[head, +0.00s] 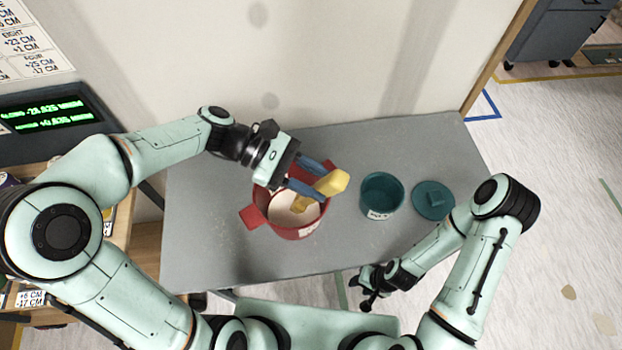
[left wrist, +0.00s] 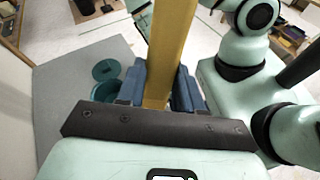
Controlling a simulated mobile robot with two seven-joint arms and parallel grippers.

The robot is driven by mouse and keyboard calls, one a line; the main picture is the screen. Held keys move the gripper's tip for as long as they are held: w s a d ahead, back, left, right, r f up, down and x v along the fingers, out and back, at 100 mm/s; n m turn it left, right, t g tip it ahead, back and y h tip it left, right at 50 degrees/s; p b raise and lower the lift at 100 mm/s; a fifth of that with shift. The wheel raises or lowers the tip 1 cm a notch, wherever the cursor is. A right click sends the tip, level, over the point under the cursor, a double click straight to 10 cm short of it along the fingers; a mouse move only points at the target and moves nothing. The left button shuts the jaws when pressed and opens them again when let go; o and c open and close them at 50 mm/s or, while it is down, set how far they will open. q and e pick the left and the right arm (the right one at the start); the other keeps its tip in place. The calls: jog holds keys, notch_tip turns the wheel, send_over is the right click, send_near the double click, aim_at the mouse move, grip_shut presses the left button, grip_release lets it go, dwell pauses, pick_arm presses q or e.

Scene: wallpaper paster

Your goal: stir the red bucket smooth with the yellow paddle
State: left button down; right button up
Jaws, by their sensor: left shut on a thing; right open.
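The red bucket (head: 259,213) stands on the grey table, with pale contents (head: 287,212) inside. My left gripper (head: 316,177) is above the bucket, its blue fingers shut on the yellow paddle (head: 332,183). The paddle is tilted, and its lower end reaches into the bucket; how deep it sits in the contents I cannot tell. In the left wrist view the yellow paddle (left wrist: 170,50) stands between the blue fingers. My right gripper (head: 369,290) is open and empty beyond the table's front edge, low in the head view.
A teal bucket (head: 381,205) with a label stands right of the red bucket, and a teal lid (head: 433,201) lies beside it. The grey table (head: 215,250) is clear at its front left and back. A wall rises behind it.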

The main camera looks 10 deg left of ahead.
aim_at(331, 177)
pick_arm(q)
jog(key=shift+s+d+r, duration=0.35)
jog(key=shift+r, duration=0.75)
jog(key=shift+s+d+r, duration=0.3)
jog(key=shift+s+r, duration=0.05)
jog(key=shift+r, duration=0.75)
jog(key=shift+s+d+r, duration=0.35)
jog(key=shift+r, duration=0.75)
jog(key=shift+r, duration=2.55)
